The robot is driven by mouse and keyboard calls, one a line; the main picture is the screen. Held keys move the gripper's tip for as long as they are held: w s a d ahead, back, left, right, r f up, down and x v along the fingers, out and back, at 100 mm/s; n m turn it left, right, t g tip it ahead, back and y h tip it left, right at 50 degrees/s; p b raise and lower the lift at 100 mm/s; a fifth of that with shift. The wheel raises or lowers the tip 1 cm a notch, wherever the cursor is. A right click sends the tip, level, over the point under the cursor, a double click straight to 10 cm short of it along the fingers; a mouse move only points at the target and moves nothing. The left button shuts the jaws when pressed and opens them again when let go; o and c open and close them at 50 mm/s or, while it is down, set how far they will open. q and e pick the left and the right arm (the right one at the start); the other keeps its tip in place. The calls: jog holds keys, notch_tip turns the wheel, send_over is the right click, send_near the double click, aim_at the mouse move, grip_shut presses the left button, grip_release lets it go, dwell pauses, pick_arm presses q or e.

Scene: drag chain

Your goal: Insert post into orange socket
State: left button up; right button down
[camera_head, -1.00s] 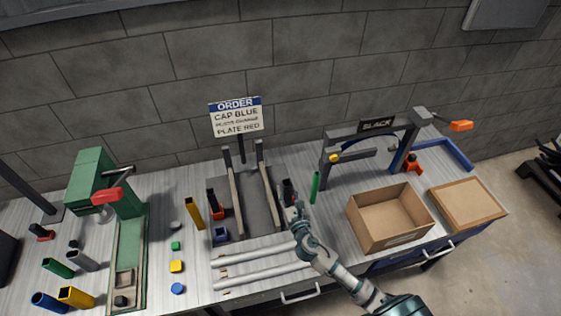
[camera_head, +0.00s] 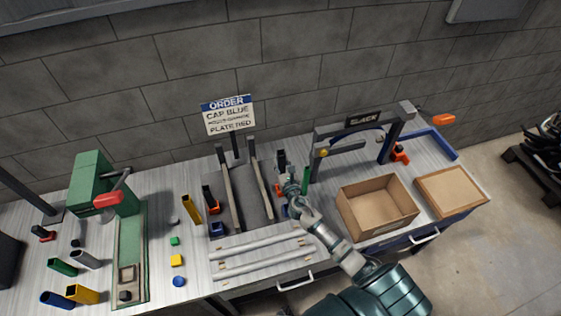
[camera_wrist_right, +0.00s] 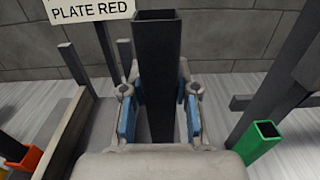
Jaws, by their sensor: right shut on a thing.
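My right gripper (camera_head: 288,178) is shut on a dark, square, hollow post (camera_head: 281,158) to the right of the grey rack. In the right wrist view the post (camera_wrist_right: 160,65) stands upright between the blue finger pads; its lower end is hidden by the gripper. A small orange piece (camera_head: 278,188) shows beside the gripper, mostly covered, so I cannot tell whether the post touches it. An orange socket (camera_head: 214,208) left of the rack has a dark post standing in it. Another orange piece (camera_head: 400,155) sits beneath the arch. My left gripper is not in view.
A green post (camera_head: 306,178) stands close right of the gripper. The grey arch (camera_head: 328,133) and an open cardboard box (camera_head: 377,203) lie further right. White rails (camera_head: 262,264) lie in front. An order sign (camera_head: 228,115) stands behind the rack; a green press (camera_head: 97,180) is left.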

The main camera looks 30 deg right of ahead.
aim_at(281, 170)
jog(key=shift+f+b, duration=2.2)
jog(key=shift+f, duration=0.45)
jog(key=shift+p, duration=0.3)
jog(key=shift+f+b, duration=2.45)
jog(key=shift+f, duration=0.15)
jog(key=c, duration=0.8)
grip_release()
jog(key=shift+s, duration=0.1)
jog(key=shift+s, duration=0.1)
jog(key=v, duration=1.1)
jog(key=shift+s+a, duration=0.1)
jog(key=shift+s, duration=0.25)
jog(key=shift+f, duration=0.15)
